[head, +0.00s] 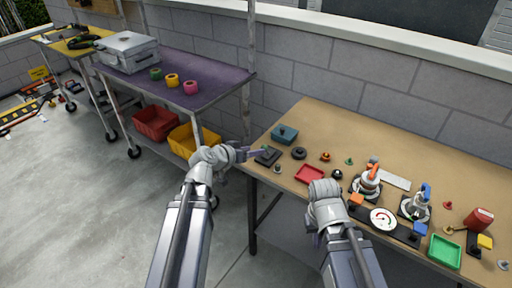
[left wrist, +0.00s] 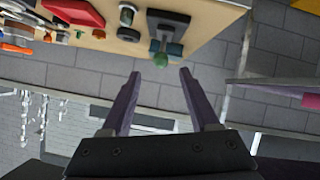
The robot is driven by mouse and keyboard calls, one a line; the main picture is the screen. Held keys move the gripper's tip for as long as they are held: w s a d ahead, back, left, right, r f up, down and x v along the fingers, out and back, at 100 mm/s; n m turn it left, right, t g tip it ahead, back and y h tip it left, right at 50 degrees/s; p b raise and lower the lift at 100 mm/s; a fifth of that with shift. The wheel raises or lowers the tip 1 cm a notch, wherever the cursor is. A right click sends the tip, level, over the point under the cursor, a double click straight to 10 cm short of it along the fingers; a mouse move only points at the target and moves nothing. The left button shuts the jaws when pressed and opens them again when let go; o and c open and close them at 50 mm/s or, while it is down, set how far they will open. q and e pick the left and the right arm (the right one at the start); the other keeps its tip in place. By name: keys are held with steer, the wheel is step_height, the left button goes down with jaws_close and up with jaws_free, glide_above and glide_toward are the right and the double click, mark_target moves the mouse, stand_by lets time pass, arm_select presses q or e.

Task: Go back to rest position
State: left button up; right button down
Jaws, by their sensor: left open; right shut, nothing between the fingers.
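My left gripper (head: 245,153) is at the left edge of the tan workbench (head: 330,135), near a dark plate (head: 267,157). In the left wrist view the left gripper (left wrist: 160,74) has its two purple fingers spread apart with nothing held between them. A dark fixture with a green knob (left wrist: 161,61) shows just beyond the fingertips. My right gripper (head: 325,193) is over the front part of the workbench, beside the red tray. It is shut and empty; its fingertips are mostly hidden by its own wrist.
The workbench holds a red tray (head: 310,174), a green tray (head: 445,252), a white gauge (head: 383,220), a teal block (head: 285,134) and small knobs. A purple-topped cart (head: 215,85) with a grey case (head: 128,52) stands to the left. Floor between is clear.

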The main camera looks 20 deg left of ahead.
stand_by(0.3)
arm_select(q)
steer(key=s+d+f+m+g+p, duration=0.35)
steer(key=s+d+g+p, duration=0.35)
steer(key=s+d, duration=0.55)
steer(key=s+d+n+g+y+p, duration=0.1)
steer(key=s+g+y, duration=0.3)
steer(key=s+y, duration=0.2)
steer(key=shift+s+d+r+g+p, duration=0.15)
steer(key=shift+s+r+g+p, duration=0.2)
steer(key=shift+s, duration=0.8)
steer(key=shift+f, duration=0.1)
